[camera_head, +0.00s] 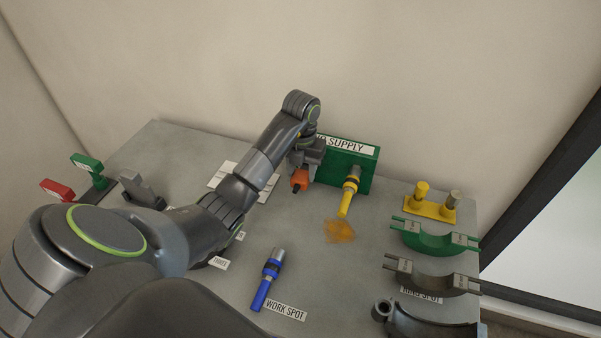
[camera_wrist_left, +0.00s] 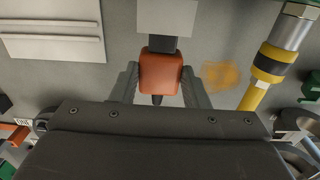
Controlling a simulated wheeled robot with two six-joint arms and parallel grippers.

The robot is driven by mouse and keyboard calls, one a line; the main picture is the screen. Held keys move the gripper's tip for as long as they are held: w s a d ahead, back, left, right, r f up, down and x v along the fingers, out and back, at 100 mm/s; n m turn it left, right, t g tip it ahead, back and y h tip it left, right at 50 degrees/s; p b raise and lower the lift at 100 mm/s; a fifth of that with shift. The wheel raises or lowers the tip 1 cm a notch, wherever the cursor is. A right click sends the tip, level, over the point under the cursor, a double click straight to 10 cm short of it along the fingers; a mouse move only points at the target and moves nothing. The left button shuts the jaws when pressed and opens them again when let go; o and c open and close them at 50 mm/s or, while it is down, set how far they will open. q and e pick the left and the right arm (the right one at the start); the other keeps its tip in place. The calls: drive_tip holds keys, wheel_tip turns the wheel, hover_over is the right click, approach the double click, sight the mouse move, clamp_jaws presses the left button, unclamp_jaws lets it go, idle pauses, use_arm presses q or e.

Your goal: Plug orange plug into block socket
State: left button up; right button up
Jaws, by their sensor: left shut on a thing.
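The orange plug (camera_head: 299,180) is held in my left gripper (camera_head: 303,172), in front of the green block marked with a SUPPLY label (camera_head: 362,166). In the left wrist view the orange plug (camera_wrist_left: 160,72) sits between the two fingers of my left gripper (camera_wrist_left: 160,88), which are shut on it. A dark part joins the plug's far end to a pale grey piece (camera_wrist_left: 165,15). The left part of the green block is hidden behind my arm, and I cannot tell which opening is the plug's socket. My right gripper is not in view.
A yellow plug (camera_head: 350,190) sticks out of the green block, right of the orange plug. An orange-brown patch (camera_head: 340,231) marks the table in front. A blue plug (camera_head: 268,277) lies near the WORK SPOT label. Green and grey half-ring clamps (camera_head: 433,240) stand at the right.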

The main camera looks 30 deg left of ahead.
use_arm(q)
drive_tip(key=shift+w+a+b, duration=0.2)
drive_tip(key=shift+w+b, duration=0.5)
drive_tip(key=shift+w, duration=0.15)
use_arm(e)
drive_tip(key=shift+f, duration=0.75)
use_arm(q)
drive_tip(key=o, duration=1.1)
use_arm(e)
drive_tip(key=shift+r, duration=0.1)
